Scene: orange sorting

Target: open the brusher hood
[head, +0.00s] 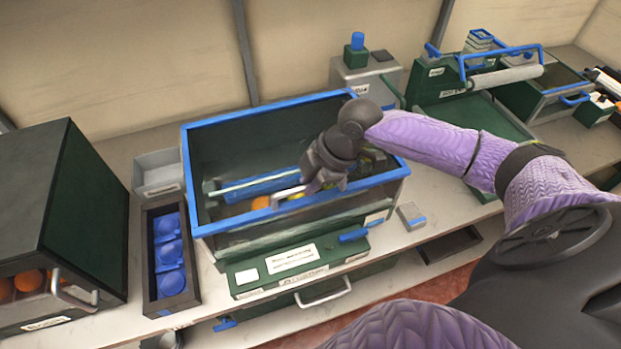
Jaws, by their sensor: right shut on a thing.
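The brusher (225,246) is the dark green machine in the middle of the bench, with a blue-edged upper frame that I take to be its hood (245,112). I look down into it and see a blue roller (250,187) and an orange (260,202). The fingertips are partly hidden. I cannot tell for sure how far the hood is raised. My left gripper is not in view.
A green cabinet (60,215) with oranges in its front opening stands at the left. Beside it is a tray with blue cups (168,253). Another green machine with a white roller (505,77) stands at back right. A small grey box (411,216) lies right of the brusher.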

